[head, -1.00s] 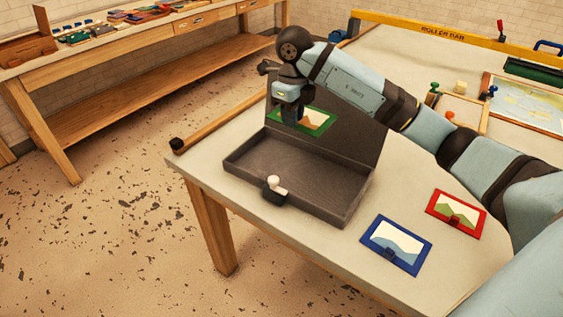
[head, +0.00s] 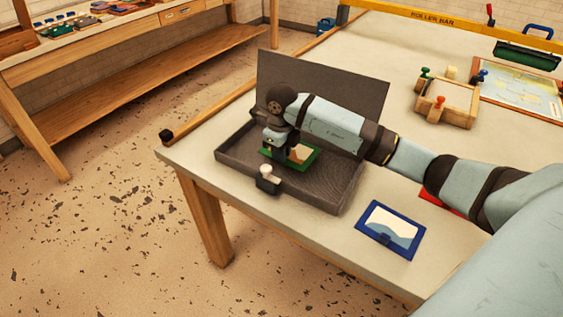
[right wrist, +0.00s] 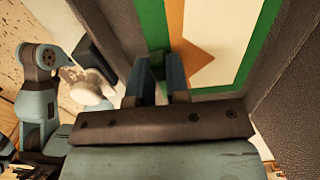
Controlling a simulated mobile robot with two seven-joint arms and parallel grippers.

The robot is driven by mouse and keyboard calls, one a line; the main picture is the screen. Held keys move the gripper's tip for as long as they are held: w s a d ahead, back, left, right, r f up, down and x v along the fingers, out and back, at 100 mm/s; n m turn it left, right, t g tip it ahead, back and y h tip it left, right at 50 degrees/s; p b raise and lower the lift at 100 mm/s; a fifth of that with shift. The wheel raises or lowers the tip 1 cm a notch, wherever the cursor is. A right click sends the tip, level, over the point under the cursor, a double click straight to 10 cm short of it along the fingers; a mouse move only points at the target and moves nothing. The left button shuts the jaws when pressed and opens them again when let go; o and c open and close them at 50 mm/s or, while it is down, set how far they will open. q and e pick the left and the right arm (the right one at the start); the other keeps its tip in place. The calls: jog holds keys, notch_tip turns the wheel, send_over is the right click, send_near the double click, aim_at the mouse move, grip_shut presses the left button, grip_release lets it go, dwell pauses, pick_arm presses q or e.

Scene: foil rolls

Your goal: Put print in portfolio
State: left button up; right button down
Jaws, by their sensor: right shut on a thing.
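The portfolio (head: 333,195) is a dark grey case on the table, its lid (head: 325,85) standing up at the back. A white knob (head: 267,171) on a black block is at its front edge. My right gripper (head: 277,148) is over the tray, shut on the green-bordered print (head: 304,163). In the right wrist view the fingers (right wrist: 163,65) meet at the near edge of the print (right wrist: 208,40), which has an orange and pale picture. The print looks about flat within the tray walls; I cannot tell whether it touches the floor.
A blue-bordered print (head: 390,231) lies on the table right of the portfolio. A red-bordered print (head: 437,203) is mostly hidden behind my right arm. A wooden box with knobs (head: 447,102) stands farther back. The table behind the lid is clear.

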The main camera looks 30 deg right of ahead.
jog(key=shift+f, duration=1.9)
jog(key=shift+f, duration=0.1)
jog(key=c, duration=1.1)
grip_release()
jog(key=shift+r, duration=0.2)
notch_tip(320, 180, up, 12)
jog(key=shift+f, duration=0.1)
